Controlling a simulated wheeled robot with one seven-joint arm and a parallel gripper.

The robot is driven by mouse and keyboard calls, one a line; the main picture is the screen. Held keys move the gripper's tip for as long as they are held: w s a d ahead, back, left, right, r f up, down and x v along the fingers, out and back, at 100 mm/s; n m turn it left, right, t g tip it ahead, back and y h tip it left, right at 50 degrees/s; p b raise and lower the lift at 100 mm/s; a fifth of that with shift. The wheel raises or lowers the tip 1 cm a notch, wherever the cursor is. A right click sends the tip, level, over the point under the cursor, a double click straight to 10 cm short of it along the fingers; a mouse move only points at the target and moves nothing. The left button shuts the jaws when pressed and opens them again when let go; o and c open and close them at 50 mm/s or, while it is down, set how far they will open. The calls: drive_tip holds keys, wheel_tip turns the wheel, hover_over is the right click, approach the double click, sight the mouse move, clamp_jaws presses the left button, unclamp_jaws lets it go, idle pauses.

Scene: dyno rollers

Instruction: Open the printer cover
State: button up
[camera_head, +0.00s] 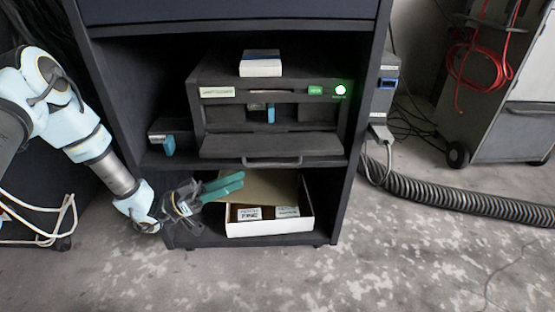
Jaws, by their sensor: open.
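The dark printer (215,75) sits on the middle shelf of a black cabinet. Its front cover (270,144) is folded down and outward, with a bar handle (272,163) along its front edge. Above the cover the printer's interior shows, with a small teal-marked part (270,113) inside. My arm reaches in from the left. My gripper (241,181) is open, its teal fingers pointing right. In the picture it lies below and left of the handle, apart from it, in front of the lower shelf. I see nothing between the fingers.
An open cardboard box (269,228) with labelled items stands on the lower shelf, partly behind my gripper. A white pack (261,65) lies on the printer. A ribbed hose (460,198) runs over the floor at right. The front floor is clear.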

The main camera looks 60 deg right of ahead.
sight(275, 164)
drive_tip(key=b+x, duration=0.2)
drive_tip(key=x, duration=0.8)
drive_tip(key=shift+s+d+r, duration=0.15)
drive_tip(key=shift+s+d, duration=0.05)
drive_tip(key=shift+s, duration=0.05)
drive_tip(key=shift+c, duration=0.2)
clamp_jaws()
idle(0.9)
